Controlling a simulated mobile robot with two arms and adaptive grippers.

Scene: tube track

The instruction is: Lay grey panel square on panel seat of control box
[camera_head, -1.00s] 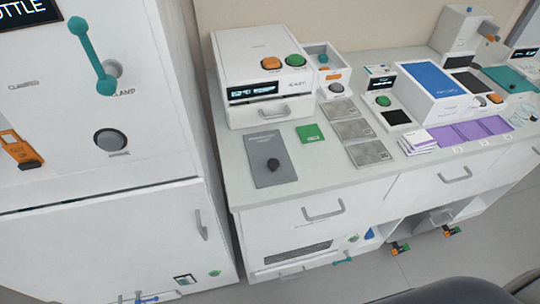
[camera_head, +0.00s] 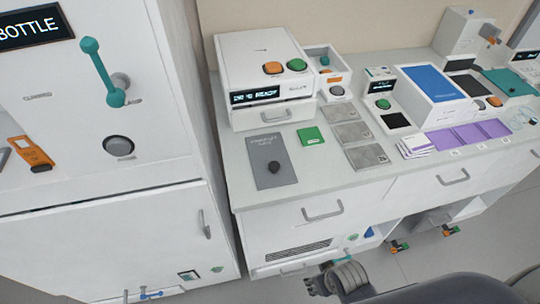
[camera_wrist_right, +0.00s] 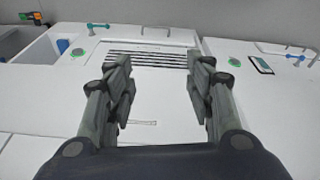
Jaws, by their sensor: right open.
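A grey panel (camera_head: 270,145) with a dark round knob (camera_head: 273,167) lies on the worktop at its front left. Which box is the control box is not certain; a white box (camera_head: 252,62) with an orange and a green button and a lit display stands behind the panel. I cannot make out a panel seat. My right gripper (camera_head: 314,284) is at the bottom of the head view, in front of the cabinet and below the worktop. In the right wrist view its fingers (camera_wrist_right: 160,80) are apart with nothing between them. My left gripper is not in view.
A green card (camera_head: 311,136) and several grey metal plates (camera_head: 352,132) lie right of the panel. A blue-topped box (camera_head: 437,85) and purple mats (camera_head: 470,134) are farther right. A tall white cabinet (camera_head: 110,225) with a teal lever borders the left. Drawer handles (camera_head: 322,213) stick out in front.

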